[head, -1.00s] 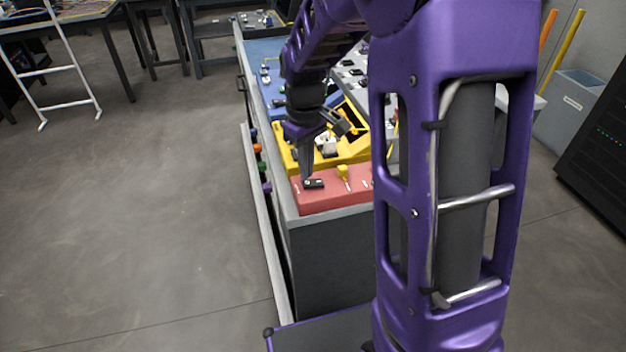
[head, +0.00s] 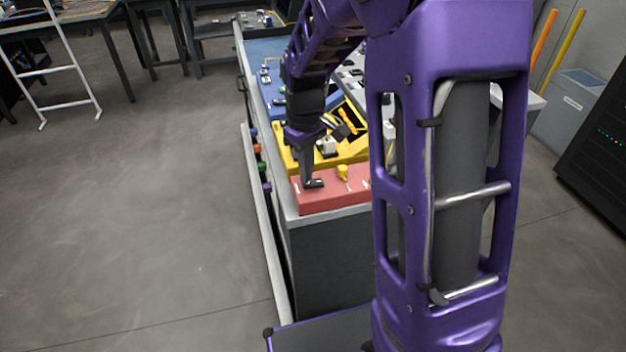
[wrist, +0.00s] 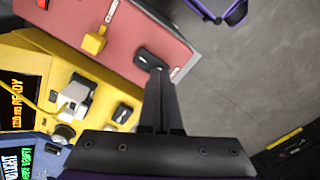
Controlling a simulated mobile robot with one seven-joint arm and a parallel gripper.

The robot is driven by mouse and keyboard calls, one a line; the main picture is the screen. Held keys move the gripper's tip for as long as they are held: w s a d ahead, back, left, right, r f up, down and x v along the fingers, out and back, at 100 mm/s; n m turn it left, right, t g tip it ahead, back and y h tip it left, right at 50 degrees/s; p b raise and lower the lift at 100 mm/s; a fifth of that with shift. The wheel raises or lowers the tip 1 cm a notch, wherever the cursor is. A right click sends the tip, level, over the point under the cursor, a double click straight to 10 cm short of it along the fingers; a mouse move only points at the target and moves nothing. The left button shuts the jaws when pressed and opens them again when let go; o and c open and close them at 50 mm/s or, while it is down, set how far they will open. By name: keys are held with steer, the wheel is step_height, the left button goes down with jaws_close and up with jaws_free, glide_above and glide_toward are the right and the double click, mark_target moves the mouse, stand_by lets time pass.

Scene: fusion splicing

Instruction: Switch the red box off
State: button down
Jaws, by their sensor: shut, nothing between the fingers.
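The red box (head: 335,202) sits at the near end of the bench in the head view. It also fills the upper part of the wrist view (wrist: 118,52). A black rocker switch (wrist: 151,59) with a white mark is on its top, near one end. The switch shows in the head view (head: 315,184) too. My gripper (wrist: 160,72) is shut and empty, with its fingertips at the switch's edge. In the head view my gripper (head: 307,185) points down beside the switch. I cannot tell whether it touches, or which way the rocker is tipped.
A yellow lever (wrist: 94,42) stands on the red box near the switch. A yellow unit (wrist: 62,78) with a lit display, a white part and a black switch adjoins it. A blue unit (head: 268,90) lies further back. Open floor (head: 140,200) is left of the bench.

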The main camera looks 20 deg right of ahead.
steer(key=shift+f, duration=0.45)
stand_by(0.3)
steer(key=shift+r+p, duration=2.9)
steer(key=shift+r, duration=0.65)
